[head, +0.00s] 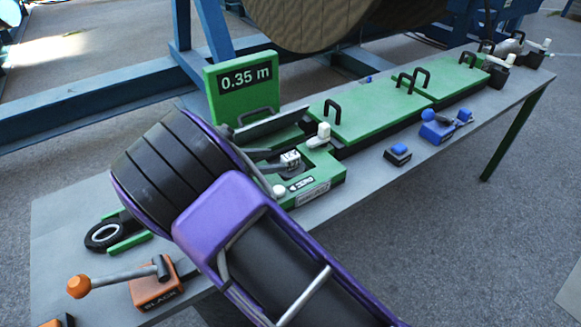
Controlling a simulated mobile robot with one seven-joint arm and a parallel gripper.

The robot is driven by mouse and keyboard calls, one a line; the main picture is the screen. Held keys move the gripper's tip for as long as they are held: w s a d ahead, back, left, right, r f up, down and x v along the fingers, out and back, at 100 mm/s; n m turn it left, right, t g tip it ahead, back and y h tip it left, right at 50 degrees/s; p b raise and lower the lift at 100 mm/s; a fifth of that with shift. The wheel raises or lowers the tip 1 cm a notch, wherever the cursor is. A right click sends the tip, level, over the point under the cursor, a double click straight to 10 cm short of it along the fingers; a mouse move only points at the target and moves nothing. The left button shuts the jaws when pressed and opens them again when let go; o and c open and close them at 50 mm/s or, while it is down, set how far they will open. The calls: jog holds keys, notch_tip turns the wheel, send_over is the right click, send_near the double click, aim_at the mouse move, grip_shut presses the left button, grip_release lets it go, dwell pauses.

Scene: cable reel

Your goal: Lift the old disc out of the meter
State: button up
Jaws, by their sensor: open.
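The green meter (322,192) stands on the long grey bench, left of the middle. Its raised display panel (241,88) reads 0.35 m. A white knob, small grey metal parts and a button marked ZERO show on its top. My purple and black arm covers the meter's left side. I cannot make out the old disc for certain in the meter. A dark ring with a pale centre (104,235) lies by green bars at the bench's left end; I cannot tell if it is a disc. My gripper is hidden behind my arm.
An orange block (156,286) with an orange-knobbed lever stands at the front left. Green covers with black handles (369,112) run along the bench to the right. Blue-topped devices (398,153) sit near the front edge. A big reel in a blue frame stands behind.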

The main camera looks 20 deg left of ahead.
aim_at(283, 160)
jog(key=b+x, duration=0.1)
jog(key=x, duration=0.5)
jog(key=shift+w+d+f, duration=0.1)
jog(key=shift+d, duration=0.25)
grip_shut()
